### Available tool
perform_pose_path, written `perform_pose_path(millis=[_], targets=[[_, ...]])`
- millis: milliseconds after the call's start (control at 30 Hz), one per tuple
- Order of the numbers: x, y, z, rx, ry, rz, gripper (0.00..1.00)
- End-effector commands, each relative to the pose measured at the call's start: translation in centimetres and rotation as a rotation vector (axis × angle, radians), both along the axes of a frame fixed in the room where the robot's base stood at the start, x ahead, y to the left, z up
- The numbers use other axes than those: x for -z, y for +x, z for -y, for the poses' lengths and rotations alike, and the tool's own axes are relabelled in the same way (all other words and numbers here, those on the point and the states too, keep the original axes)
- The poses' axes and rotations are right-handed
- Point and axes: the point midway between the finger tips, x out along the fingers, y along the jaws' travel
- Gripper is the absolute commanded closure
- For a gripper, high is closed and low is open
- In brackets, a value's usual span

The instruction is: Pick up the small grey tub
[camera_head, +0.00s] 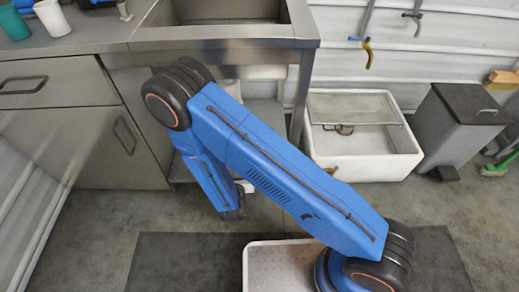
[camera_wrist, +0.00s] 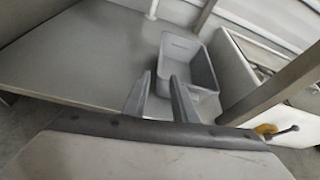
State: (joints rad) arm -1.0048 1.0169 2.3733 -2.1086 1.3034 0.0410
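The small grey tub (camera_wrist: 205,86) is an open rectangular box with a rim. In the wrist view it sits upright on a flat grey shelf (camera_wrist: 85,55), right of the middle. My gripper (camera_wrist: 160,78) shows in the wrist view with its two fingers apart and nothing between them. The fingers point toward the tub's near left corner. The right finger overlaps the tub's near side in the picture; I cannot tell whether it touches. In the head view my arm reaches toward the space under the steel sink, and I cannot make out the tub there.
A steel sink (camera_head: 222,32) stands above the lower shelf, and its leg (camera_wrist: 275,92) rises right of the tub. A white basin (camera_head: 365,166) and a grey pedal bin (camera_head: 455,130) stand at the right. Cups (camera_head: 52,18) stand on the left counter. The shelf left of the tub is bare.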

Motion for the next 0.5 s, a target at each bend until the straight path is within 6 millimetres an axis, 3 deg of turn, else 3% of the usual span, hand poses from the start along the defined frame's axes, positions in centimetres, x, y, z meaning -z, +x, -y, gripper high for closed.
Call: perform_pose_path(millis=[500], targets=[[3.3,8.1,1.0,0.006,0.001,0.001,0.75]])
